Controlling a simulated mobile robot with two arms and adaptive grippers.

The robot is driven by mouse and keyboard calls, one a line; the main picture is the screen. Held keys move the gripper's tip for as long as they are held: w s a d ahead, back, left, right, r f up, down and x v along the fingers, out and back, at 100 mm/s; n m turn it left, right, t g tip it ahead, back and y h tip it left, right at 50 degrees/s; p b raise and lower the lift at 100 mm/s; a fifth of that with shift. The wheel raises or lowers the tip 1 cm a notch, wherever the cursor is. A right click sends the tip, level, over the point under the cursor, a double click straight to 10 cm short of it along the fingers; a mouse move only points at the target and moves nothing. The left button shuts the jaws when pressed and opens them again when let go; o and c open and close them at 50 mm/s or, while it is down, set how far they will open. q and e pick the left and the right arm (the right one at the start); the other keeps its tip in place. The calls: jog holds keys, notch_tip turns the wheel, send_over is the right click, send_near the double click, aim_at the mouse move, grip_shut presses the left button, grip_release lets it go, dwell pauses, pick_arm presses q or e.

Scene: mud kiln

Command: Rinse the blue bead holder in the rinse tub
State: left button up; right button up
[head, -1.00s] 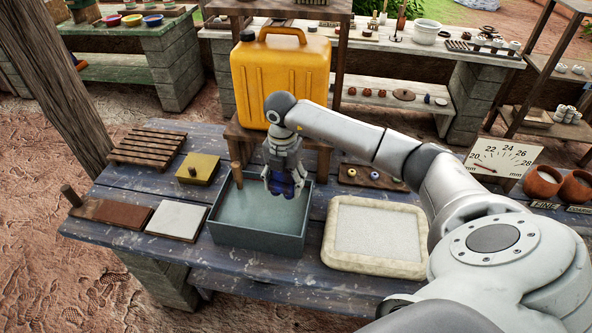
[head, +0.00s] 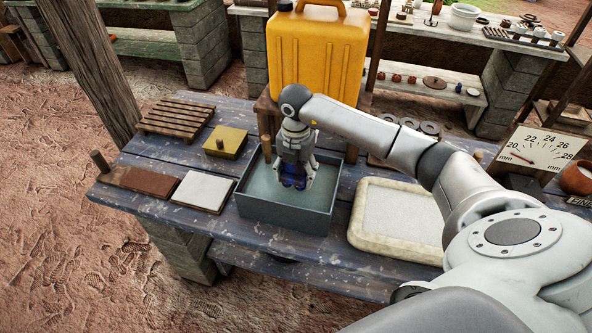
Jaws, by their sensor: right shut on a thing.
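The rinse tub (head: 285,213) is a grey-blue open box with pale liquid or a pale bottom inside, standing on the blue plank table. My right gripper (head: 292,180) points down into the tub, near its back middle. It is shut on the blue bead holder (head: 291,184), of which only a small dark-blue part shows between and below the fingers. The holder is inside the tub's outline; I cannot tell how deep it sits. My left gripper is not in view.
A yellow jerrycan (head: 316,62) stands behind the tub. A cream-rimmed tray (head: 362,236) is to the right. A white pad (head: 203,191), a brown board (head: 152,182), a yellow block (head: 226,140) and a slatted rack (head: 176,118) are to the left. A dial (head: 541,150) stands at right.

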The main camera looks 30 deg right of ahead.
jog(key=shift+f+b, duration=2.7)
jog(key=shift+f, duration=1.5)
jog(key=shift+r, duration=0.1)
jog(key=shift+r+p, duration=4.5)
jog(key=shift+r, duration=1.45)
